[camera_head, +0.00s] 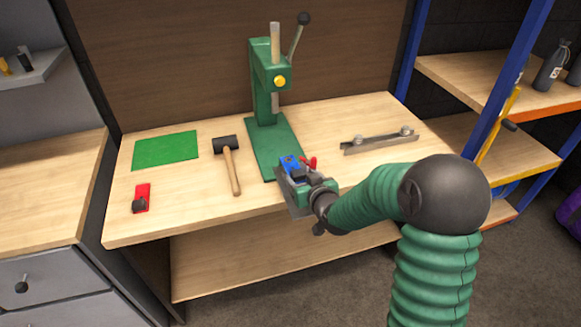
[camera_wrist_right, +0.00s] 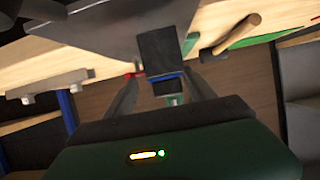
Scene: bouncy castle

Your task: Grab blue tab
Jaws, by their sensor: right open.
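The blue tab (camera_head: 289,161) is at the front edge of the green press base, just beyond my right gripper. My right gripper (camera_head: 299,176) is at the front edge of the bench and covers part of what lies there. In the right wrist view the open fingers (camera_wrist_right: 162,95) stand either side of a dark block (camera_wrist_right: 160,50) with a strip of the blue tab (camera_wrist_right: 168,76) under it. I cannot tell whether the fingers touch it. My left gripper is not in view.
A green arbor press (camera_head: 262,85) stands behind the gripper. A red piece (camera_head: 310,163) is close on its right. A mallet (camera_head: 230,165), a green mat (camera_head: 165,150), a red clamp-like item (camera_head: 141,198) and a metal bar (camera_head: 378,141) lie on the wooden bench (camera_head: 190,215).

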